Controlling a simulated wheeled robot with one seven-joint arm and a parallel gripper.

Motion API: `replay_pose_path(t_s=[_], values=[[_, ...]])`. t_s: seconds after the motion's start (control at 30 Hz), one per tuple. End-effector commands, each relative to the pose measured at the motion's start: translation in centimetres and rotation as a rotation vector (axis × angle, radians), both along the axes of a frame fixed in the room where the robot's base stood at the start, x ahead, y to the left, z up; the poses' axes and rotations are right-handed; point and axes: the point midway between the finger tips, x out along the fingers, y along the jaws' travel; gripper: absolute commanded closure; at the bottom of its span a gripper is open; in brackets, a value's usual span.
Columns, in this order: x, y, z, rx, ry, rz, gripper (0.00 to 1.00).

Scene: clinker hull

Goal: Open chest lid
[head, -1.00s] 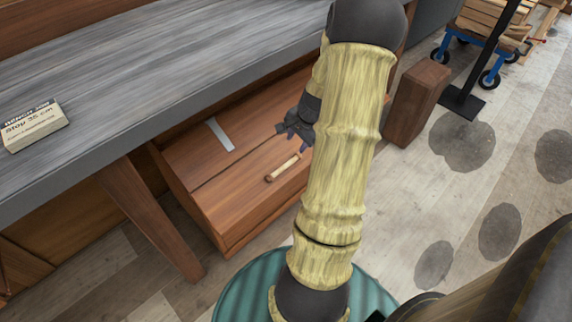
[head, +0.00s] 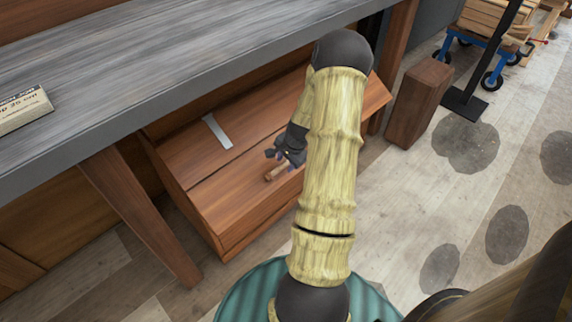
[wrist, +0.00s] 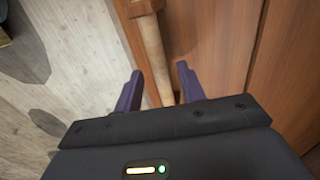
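The wooden chest (head: 202,169) stands on the floor under the grey bench, its sloping lid down. A light wooden bar handle (head: 276,172) sits on the lid's front part. In the wrist view the handle (wrist: 152,52) runs from the top toward the gap between my fingers. My gripper (wrist: 157,90) is open, one purple finger on each side of the handle's near end. In the head view my gripper (head: 284,156) is at the handle and covers part of it. Contact with the handle cannot be told.
The grey bench top (head: 150,75) overhangs the chest, with a slanted wooden leg (head: 150,215) at its left. A small labelled box (head: 22,110) lies on the bench. A wooden block (head: 418,102) stands right of the chest.

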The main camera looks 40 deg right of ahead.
Motion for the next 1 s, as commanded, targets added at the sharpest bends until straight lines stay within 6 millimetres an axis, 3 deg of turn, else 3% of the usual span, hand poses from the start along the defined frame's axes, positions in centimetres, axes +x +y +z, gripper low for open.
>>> replay_pose_path(t_s=[0.33,0.53,1.0], values=[[0.17,-0.02,-0.44,-0.001,0.0,0.0,0.6],[0.16,-0.01,-0.43,-0.001,0.0,0.0,1.0],[0.1,0.12,0.37,-0.001,0.018,0.003,1.0]])
